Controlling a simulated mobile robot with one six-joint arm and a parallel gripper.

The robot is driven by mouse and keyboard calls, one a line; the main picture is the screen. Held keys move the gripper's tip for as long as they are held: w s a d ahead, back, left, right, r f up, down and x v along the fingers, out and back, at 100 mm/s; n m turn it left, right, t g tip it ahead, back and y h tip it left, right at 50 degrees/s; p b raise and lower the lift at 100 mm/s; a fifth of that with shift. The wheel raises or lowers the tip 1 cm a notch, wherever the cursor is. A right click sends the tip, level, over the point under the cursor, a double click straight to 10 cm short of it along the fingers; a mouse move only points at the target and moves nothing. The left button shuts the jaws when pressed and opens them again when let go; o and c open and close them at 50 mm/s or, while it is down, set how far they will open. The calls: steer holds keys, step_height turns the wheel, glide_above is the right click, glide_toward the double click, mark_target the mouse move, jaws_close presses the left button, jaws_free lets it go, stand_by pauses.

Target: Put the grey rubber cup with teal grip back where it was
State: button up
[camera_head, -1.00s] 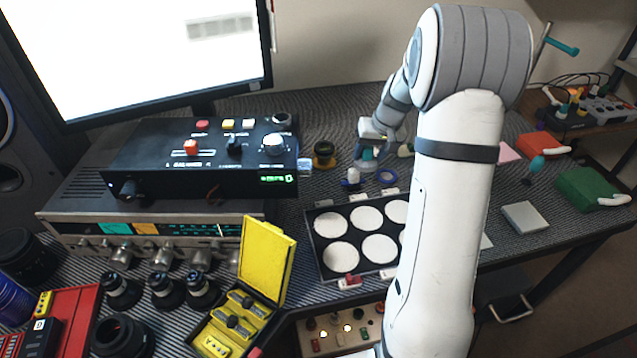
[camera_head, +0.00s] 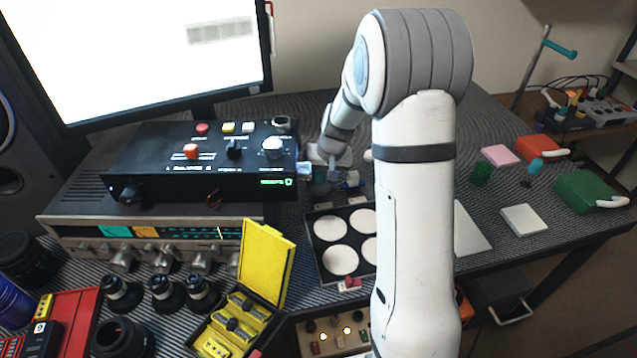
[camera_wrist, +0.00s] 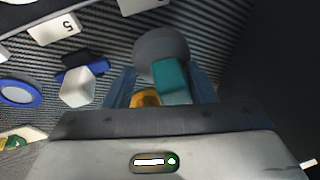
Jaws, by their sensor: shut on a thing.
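In the wrist view the grey rubber cup (camera_wrist: 160,44) shows beyond my fingertips, with its teal grip (camera_wrist: 170,80) between the two blue fingers. My gripper (camera_wrist: 163,88) is shut on the teal grip. An amber round part (camera_wrist: 147,97) shows low between the fingers, partly hidden. In the head view my gripper (camera_head: 321,175) is low beside the right end of the black control box (camera_head: 215,165). The cup is hard to make out there. I cannot tell whether it touches the table.
A white block with a blue piece (camera_wrist: 77,88) and a blue ring (camera_wrist: 20,93) lie left in the wrist view. A number tag (camera_wrist: 53,28) lies above them. A tray with white round pads (camera_head: 317,262) stands in front of my gripper.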

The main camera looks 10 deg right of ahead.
steer(key=shift+a+f, duration=0.25)
steer(key=shift+f, duration=0.4)
steer(key=shift+a+f, duration=0.2)
steer(key=shift+f, duration=0.4)
steer(key=o, duration=1.1)
steer(key=p+v, duration=0.1)
steer(key=v, duration=1.1)
